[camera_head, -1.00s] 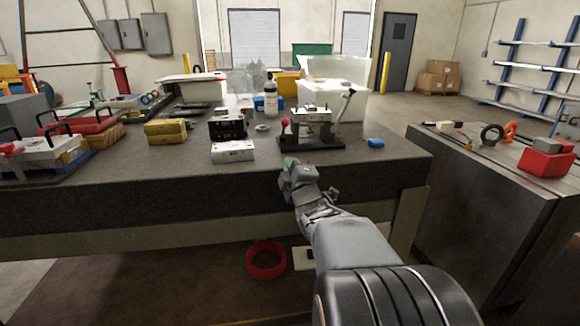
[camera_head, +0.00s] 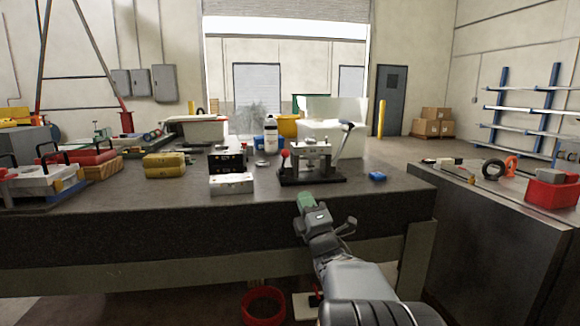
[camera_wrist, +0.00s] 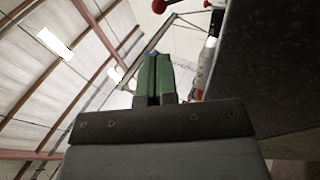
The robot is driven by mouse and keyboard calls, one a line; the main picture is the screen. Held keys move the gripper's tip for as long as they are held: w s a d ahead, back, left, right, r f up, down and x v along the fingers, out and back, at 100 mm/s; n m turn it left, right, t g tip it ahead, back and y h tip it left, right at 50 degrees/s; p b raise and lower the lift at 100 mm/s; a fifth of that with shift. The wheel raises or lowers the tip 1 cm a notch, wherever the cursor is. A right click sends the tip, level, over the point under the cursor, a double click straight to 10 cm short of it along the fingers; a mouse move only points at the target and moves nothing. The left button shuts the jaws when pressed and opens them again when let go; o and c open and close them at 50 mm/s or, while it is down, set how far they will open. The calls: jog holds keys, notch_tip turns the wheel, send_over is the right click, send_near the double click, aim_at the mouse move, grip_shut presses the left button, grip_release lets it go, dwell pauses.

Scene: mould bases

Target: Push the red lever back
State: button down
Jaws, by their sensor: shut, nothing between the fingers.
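The red lever shows as a red ball knob (camera_head: 285,154) at the left end of a metal fixture on a dark base (camera_head: 312,180), near the front edge of the workbench. A red ball, likely the same knob, shows at the top of the wrist view (camera_wrist: 158,5). The lever's stem is hard to make out. My gripper (camera_head: 304,197) has green fingers pressed together, with nothing between them. It is in front of the fixture, near the bench's front edge, and looks apart from the knob. The fingers also show in the wrist view (camera_wrist: 152,58).
A second lever with a dark knob (camera_head: 347,126) rises at the fixture's right. A silver block (camera_head: 231,184) and a black box (camera_head: 227,160) stand to its left. A blue piece (camera_head: 377,176) lies to its right. The workbench edge (camera_head: 150,230) is close to my gripper.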

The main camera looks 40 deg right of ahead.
aim_at(287, 157)
jog(key=x, duration=1.2)
jog(key=shift+w+r, duration=0.2)
jog(key=shift+w, duration=0.15)
